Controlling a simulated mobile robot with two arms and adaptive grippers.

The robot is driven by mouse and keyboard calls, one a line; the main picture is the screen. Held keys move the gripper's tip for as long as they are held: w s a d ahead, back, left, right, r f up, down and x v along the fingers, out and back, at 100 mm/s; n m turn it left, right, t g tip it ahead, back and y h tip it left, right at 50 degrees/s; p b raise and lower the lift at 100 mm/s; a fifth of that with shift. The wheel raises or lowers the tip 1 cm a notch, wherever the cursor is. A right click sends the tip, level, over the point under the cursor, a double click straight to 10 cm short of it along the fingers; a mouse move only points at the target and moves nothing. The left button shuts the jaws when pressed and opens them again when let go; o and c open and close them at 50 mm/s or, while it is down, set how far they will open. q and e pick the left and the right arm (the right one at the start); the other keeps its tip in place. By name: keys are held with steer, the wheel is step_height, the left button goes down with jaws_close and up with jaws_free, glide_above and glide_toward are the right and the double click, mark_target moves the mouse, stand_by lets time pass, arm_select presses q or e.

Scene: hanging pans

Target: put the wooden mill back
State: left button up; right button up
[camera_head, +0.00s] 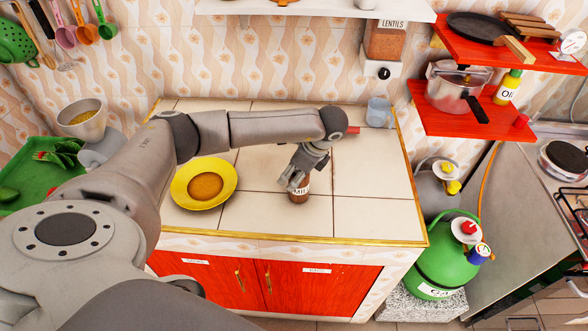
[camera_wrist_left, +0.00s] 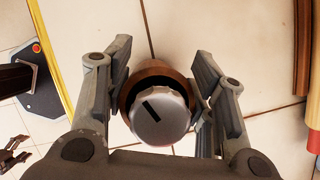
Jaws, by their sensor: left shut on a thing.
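In the left wrist view the mill (camera_wrist_left: 160,117) shows from above, with a silver knob on a brown body. My left gripper (camera_head: 296,181) comes down over it from above and is shut on it, one finger on each side. I cannot tell whether the mill's base touches the tiles. Small grey fingers, apparently my right gripper (camera_wrist_left: 12,156), show at the wrist view's lower left edge; their state is unclear.
A yellow plate (camera_head: 183,196) with a round brown food lies left of the mill. A blue mug (camera_head: 379,112) stands at the back right. A white shelf (camera_head: 320,10) and red shelves (camera_head: 460,121) hang on the wall. Tiles right of the mill are clear.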

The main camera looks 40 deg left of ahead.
arm_select(q)
steer(key=shift+f, duration=0.1)
steer(key=o, duration=0.7)
steer(key=shift+f, duration=0.1)
steer(key=o, duration=0.5)
arm_select(e)
steer(key=shift+a+f, duration=0.2)
steer(key=shift+a, duration=0.1)
arm_select(q)
steer(key=shift+r, duration=0.35)
steer(key=b+v, duration=0.3)
steer(key=v, duration=0.3)
steer(key=shift+d+r, duration=0.15)
steer(key=shift+d, duration=0.05)
steer(key=shift+v, duration=2.7)
arm_select(e)
steer(key=shift+d+f, duration=0.15)
steer(key=shift+f, duration=0.55)
steer(key=shift+d+f, duration=0.1)
steer(key=shift+f, duration=0.55)
